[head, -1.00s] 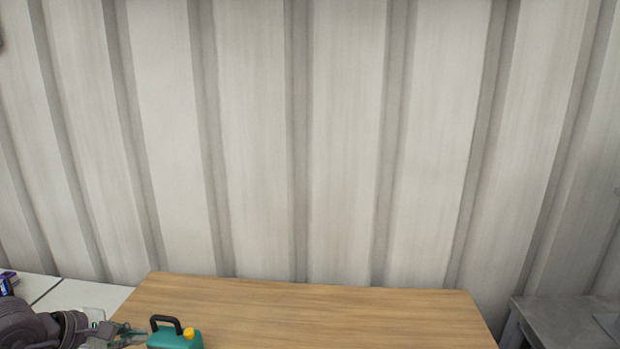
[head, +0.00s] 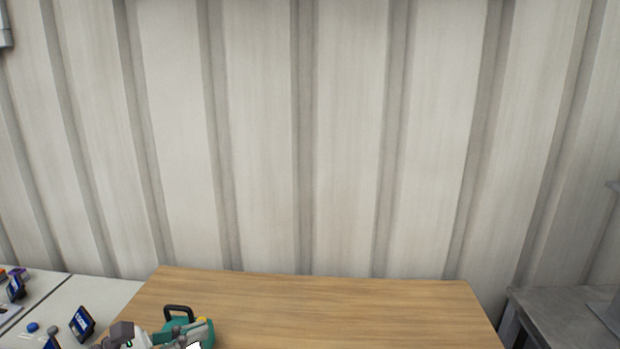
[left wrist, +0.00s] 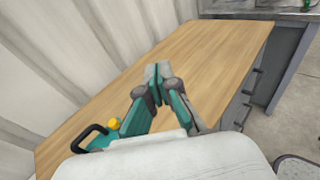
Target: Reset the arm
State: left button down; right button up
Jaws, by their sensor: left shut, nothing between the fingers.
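My left gripper (head: 192,334) is at the lower left of the head view, in front of a teal canister. In the left wrist view the same gripper (left wrist: 158,72) has its fingertips together over the wooden table, with nothing between them. The teal canister with a black handle and yellow cap (head: 177,325) stands on the table's left part. In the left wrist view the canister (left wrist: 98,143) is behind the gripper, partly hidden by my wrist. My right gripper is in neither view.
The wooden table (head: 340,310) is bare across its middle and right. A white surface with several small items (head: 82,322) lies to the left. A grey metal bench (head: 560,308) stands at the right. A ribbed pale wall (head: 345,140) rises behind.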

pick_arm(q)
jog(key=s+a+f+n+t+y, duration=0.1)
jog(key=a+n+t+y, duration=0.4)
jog(key=n, duration=1)
jog(key=a+f+n+t+y, duration=0.1)
jog(key=n+t+y, duration=0.45)
jog(key=n, duration=0.85)
jog(key=s+a+f+n+g+y, duration=0.3)
jog(key=s+f+n+g+y, duration=0.25)
jog(key=f+n+g, duration=0.45)
jog(key=s+d+f+n+g+h, duration=0.2)
jog(key=s+d+f+n+g, duration=0.15)
jog(key=s+f, duration=0.45)
jog(key=s+d+f+n+g+h, duration=0.2)
jog(key=s+d+f+g, duration=0.3)
jog(key=s, duration=0.4)
notch_tip(320, 180, down, 24)
jog(key=s, duration=0.1)
jog(key=s+a+f+m+g, duration=0.1)
jog(key=s+a+f, duration=0.2)
jog(key=s+f, duration=1.4)
jog(key=shift+s+a+f+g, duration=0.15)
jog(key=shift+s+f+g, duration=0.1)
jog(key=shift+f+g, duration=0.05)
